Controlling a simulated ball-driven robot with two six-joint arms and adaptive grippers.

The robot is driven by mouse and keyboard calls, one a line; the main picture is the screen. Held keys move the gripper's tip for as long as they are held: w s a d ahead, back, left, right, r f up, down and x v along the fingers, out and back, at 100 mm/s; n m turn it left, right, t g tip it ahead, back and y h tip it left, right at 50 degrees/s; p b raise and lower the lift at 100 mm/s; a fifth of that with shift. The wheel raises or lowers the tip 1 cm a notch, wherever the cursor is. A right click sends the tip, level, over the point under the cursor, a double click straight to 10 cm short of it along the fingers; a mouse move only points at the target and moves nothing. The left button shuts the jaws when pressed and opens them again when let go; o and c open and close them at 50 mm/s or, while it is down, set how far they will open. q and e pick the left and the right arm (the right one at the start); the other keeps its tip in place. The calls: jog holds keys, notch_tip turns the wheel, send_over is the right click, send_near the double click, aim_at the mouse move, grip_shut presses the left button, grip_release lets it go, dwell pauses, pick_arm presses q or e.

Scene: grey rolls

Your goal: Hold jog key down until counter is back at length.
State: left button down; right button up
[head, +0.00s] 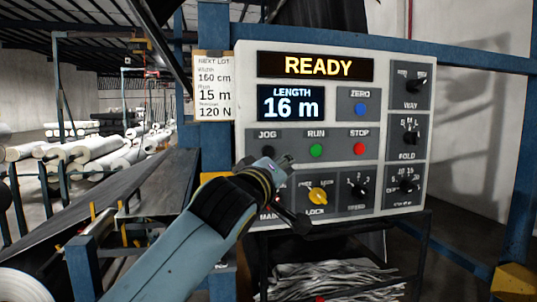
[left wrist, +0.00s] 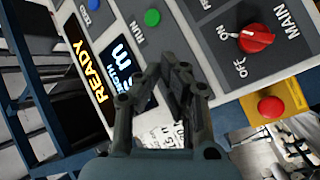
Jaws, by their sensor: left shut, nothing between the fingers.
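The control panel (head: 335,185) carries a black JOG key (head: 267,152) left of the green RUN key. The counter (head: 291,103) reads LENGTH 16 m, and the display above it (head: 315,67) reads READY. A card (head: 213,88) beside the panel gives a run of 15 m and a width of 160 cm. My left gripper (head: 287,160) is shut and empty just in front of the panel, low and right of the JOG key. In the left wrist view the fingers (left wrist: 177,72) hide the JOG key; I cannot tell whether they touch the panel. My right gripper is not seen.
Green RUN (head: 316,151), red STOP (head: 360,149) and blue ZERO (head: 361,109) keys are nearby. A yellow LOCK knob (head: 318,196) sits below. The red MAIN switch (left wrist: 257,38) and a red mushroom button (left wrist: 270,107) show in the wrist view.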

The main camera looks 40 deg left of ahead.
pick_arm(q)
jog(key=w+a+b, duration=0.1)
jog(key=w+a, duration=0.3)
jog(key=a, duration=0.1)
jog(key=shift+w+a, duration=0.15)
jog(key=shift+w, duration=0.05)
jog(key=shift+w+a, duration=0.15)
dwell(1.3)
jog(key=shift+w+a, duration=0.15)
jog(key=shift+a, duration=0.05)
jog(key=shift+w+a, duration=0.25)
jog(key=shift+a, duration=0.05)
dwell(0.9)
jog(key=shift+d, duration=0.1)
jog(key=shift+s+d, duration=0.55)
dwell(0.3)
jog(key=shift+s+d, duration=1.65)
jog(key=shift+d, duration=0.3)
